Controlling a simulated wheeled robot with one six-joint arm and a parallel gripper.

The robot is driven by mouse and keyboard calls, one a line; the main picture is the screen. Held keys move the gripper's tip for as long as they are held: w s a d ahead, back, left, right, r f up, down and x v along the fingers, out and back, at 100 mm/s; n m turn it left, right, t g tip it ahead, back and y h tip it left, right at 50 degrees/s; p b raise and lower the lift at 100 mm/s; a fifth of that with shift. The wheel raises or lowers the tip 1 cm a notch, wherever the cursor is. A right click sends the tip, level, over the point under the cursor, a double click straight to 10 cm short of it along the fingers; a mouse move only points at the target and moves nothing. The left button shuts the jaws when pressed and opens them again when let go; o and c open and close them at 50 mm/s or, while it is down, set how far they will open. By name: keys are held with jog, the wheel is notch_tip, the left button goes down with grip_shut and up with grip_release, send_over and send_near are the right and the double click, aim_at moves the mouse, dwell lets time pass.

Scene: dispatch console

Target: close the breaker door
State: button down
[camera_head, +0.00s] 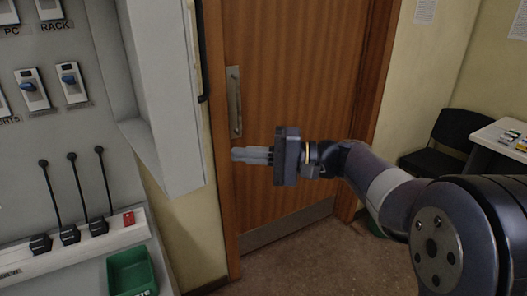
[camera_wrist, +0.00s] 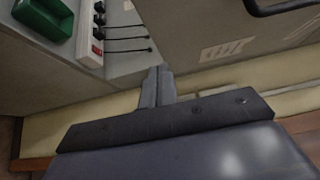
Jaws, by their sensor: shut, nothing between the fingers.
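The breaker door (camera_head: 172,95) appears as a tall pale grey panel standing out from the console wall in the head view. A black bar handle (camera_head: 203,60) runs along its right side. In the wrist view, a pale grey face with a small label (camera_wrist: 222,48) is probably this door, with the black handle (camera_wrist: 282,7) at the top right. My gripper (camera_head: 236,154) is shut and empty. It points left, to the right of the panel's lower part and below the handle, apparently apart from both. Its closed fingers (camera_wrist: 157,80) also show in the wrist view.
The console wall (camera_head: 60,120) at left carries blue switches and a white power strip (camera_head: 75,245) with black plugs. A green bin (camera_head: 131,272) is below. A wooden room door (camera_head: 290,70) stands behind my gripper. A black chair (camera_head: 450,140) and white table (camera_head: 505,140) are at right.

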jog(key=s+a+p, duration=0.1)
jog(key=s+a, duration=0.1)
jog(key=a, duration=0.4)
jog(key=shift+s+a, duration=0.25)
jog(key=shift+a, duration=0.1)
jog(key=shift+a, duration=0.1)
